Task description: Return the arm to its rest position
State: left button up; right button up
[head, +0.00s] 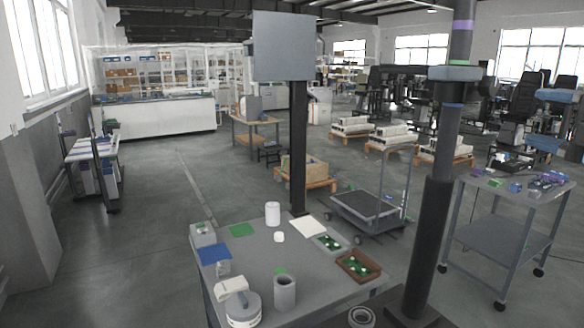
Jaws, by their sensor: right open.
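I cannot clearly pick out the fingertips of my right gripper in the head view. No object shows held in it. I see no left gripper or left arm coming in from the left. The grey worktable (255,262) in front carries several small things and appears clear of any gripper.
A dark column with a grey panel (283,47) stands behind the table. A thick dark column (430,240) rises at the right. A grey cup (284,291), white cylinder (272,213) and brown tray (374,271) stand on the table. A cart (492,241) stands right; floor is open left.

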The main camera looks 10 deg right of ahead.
jog(key=w+a+f+m+g+y+p, duration=0.1)
jog(key=w+a+f, duration=0.3)
jog(key=f, duration=0.2)
jog(key=w+a+f+m+g+y+p, duration=0.1)
jog(key=w+a+f+y, duration=0.15)
jog(key=w+f, duration=0.35)
jog(key=a+f+m+p, duration=0.15)
jog(key=a+f, duration=0.25)
jog(key=f, duration=0.5)
jog(key=a+f+m+p, duration=0.1)
jog(key=a+f+m, duration=0.2)
jog(key=a+f, duration=0.35)
jog(key=s+a+f+m+g+h+p, duration=0.1)
jog(key=s+a+f+m+h, duration=0.1)
jog(key=s+f, duration=0.5)
jog(key=s+a+f+m+g+h+p, duration=0.1)
jog(key=s+a+f+m, duration=0.4)
jog(key=f, duration=0.8)
jog(key=s+a+f+m+g+h+p, duration=0.2)
jog(key=s+f+m, duration=0.4)
jog(key=s+f, duration=0.4)
jog(key=shift+s+a+m+h+p, duration=0.35)
jog(key=shift+s+a+h+p, duration=0.2)
jog(key=shift+a+h+p, duration=0.35)
